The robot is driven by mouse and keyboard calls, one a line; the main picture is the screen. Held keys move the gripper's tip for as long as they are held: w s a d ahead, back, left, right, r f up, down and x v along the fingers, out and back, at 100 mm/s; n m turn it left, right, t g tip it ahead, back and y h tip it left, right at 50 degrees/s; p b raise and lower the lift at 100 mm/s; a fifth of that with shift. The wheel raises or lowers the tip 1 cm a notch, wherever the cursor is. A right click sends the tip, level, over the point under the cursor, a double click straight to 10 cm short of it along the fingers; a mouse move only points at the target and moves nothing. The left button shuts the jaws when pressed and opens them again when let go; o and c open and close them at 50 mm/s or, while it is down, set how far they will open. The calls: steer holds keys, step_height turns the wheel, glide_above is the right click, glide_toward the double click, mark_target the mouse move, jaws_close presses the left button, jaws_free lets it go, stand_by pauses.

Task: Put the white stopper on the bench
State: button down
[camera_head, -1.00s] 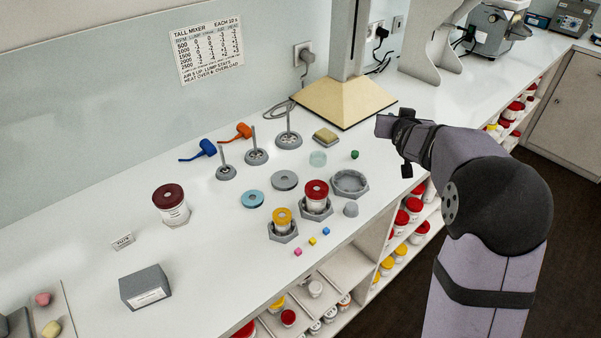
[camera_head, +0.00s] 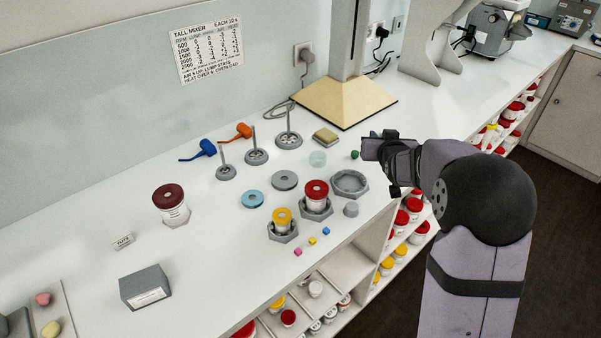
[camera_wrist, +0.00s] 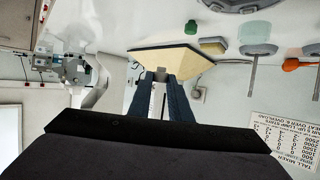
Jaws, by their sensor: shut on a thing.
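My gripper (camera_head: 368,148) is above the right part of the bench (camera_head: 240,240), near the small green piece (camera_head: 355,155). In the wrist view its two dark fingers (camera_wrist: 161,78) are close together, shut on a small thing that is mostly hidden. Only a little greyish piece shows between the tips; I take it for the white stopper, but its shape and colour are not clear. No other white stopper is plain to see. A grey dome-shaped piece (camera_head: 351,209) stands on the bench near its front edge.
The tan mixer base (camera_head: 345,101) with its column stands behind my gripper. Jars in holders stand further left.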

mark_target(372, 174)
steer(key=shift+f+p, duration=1)
steer(key=shift+f, duration=4)
steer(key=shift+f, duration=0.15)
steer(key=shift+f+b, duration=0.15)
steer(key=shift+b, duration=0.15)
steer(key=c, duration=1.6)
jaws_free()
steer(key=shift+c, duration=0.2)
